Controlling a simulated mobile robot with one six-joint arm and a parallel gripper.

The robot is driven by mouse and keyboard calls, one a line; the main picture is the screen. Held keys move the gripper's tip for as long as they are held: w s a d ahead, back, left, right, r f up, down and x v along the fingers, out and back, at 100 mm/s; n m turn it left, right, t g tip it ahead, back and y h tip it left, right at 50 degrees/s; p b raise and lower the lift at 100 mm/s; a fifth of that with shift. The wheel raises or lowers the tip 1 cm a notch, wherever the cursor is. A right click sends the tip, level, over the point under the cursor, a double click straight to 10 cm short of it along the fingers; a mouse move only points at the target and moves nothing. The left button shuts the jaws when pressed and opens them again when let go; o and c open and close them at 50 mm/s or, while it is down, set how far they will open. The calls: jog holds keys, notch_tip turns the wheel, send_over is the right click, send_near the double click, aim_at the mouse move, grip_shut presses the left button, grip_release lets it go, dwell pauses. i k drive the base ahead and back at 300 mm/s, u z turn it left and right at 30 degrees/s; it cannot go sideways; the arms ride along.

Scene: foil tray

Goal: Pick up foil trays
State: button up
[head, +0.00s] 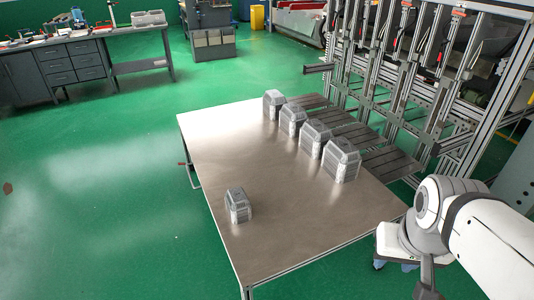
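Several grey foil tray stacks stand on a metal table (270,215). A row of them runs along the table's right side: the farthest stack (274,104), a second stack (293,119), a third stack (315,138) and the nearest stack (341,160). One more stack (238,205) stands alone near the table's front left. My white arm enters at the lower right, past the table's right corner and apart from all the stacks. The fingers of my gripper are not visible; the arm's end runs off the bottom edge.
Dark slats (352,131) adjoin the table's right edge behind the row. A tall aluminium frame (445,85) rises beyond them. The table's middle is clear. Green floor (100,200) lies open to the left; a workbench (70,65) stands at the back left.

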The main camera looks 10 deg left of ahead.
aim_at(239, 208)
jog(key=u, duration=0.5)
jog(key=i, duration=1)
jog(key=u, duration=0.7)
jog(key=k, duration=0.9)
jog(key=u, duration=0.15)
jog(key=i, duration=0.9)
jog(key=z, duration=0.05)
